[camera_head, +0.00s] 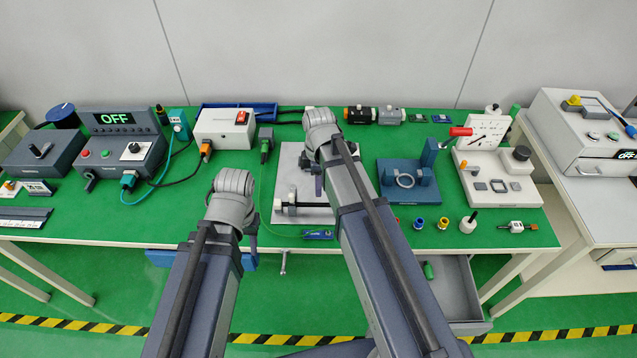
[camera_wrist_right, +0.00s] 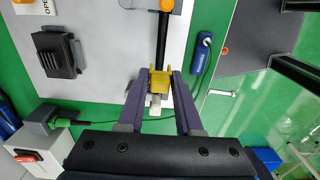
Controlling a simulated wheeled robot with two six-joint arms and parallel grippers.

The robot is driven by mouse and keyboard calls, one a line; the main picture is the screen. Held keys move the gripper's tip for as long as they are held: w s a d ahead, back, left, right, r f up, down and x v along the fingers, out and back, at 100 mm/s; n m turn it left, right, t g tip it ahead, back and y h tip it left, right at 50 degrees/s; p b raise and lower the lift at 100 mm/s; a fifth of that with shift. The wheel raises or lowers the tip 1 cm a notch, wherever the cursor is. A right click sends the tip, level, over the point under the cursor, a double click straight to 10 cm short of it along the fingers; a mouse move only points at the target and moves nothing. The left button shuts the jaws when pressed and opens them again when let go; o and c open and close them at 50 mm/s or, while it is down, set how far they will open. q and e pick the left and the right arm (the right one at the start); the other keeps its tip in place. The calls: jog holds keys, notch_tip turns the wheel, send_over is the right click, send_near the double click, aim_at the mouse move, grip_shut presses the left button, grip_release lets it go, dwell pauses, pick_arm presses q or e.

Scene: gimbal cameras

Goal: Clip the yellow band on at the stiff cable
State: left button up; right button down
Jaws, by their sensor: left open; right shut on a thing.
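The stiff cable is the straight black rod (camera_wrist_right: 162,38) in the right wrist view; in the head view it (camera_head: 312,205) lies across the front of a light grey board. The yellow band (camera_wrist_right: 157,84) is between the purple fingers of my right gripper (camera_wrist_right: 160,78), which is shut on it. The band overlaps the rod's lower end in that view, beside a whitish stub (camera_wrist_right: 154,102); I cannot tell whether it is clipped around it. In the head view the band is hidden. My left gripper (camera_head: 252,238) is open, left of the board, its fingers mostly hidden by its wrist.
The grey board (camera_wrist_right: 110,60) carries a black block (camera_wrist_right: 55,55). A blue device (camera_head: 318,235) lies just in front of the board. A green plug (camera_head: 265,148) with a thin cable is at its left. A blue fixture (camera_head: 407,185) stands to the right. Green table shows left of the board.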

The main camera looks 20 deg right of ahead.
jog(key=shift+f, duration=0.4)
jog(key=shift+f+b, duration=1.35)
jog(key=shift+b, duration=0.15)
jog(key=shift+f+b, duration=1.7)
dwell(0.4)
jog(key=c, duration=0.5)
grip_release()
notch_tip(320, 180, up, 8)
jog(key=p, duration=0.7)
jog(key=shift+f+p, duration=0.1)
jog(key=shift+p, duration=0.3)
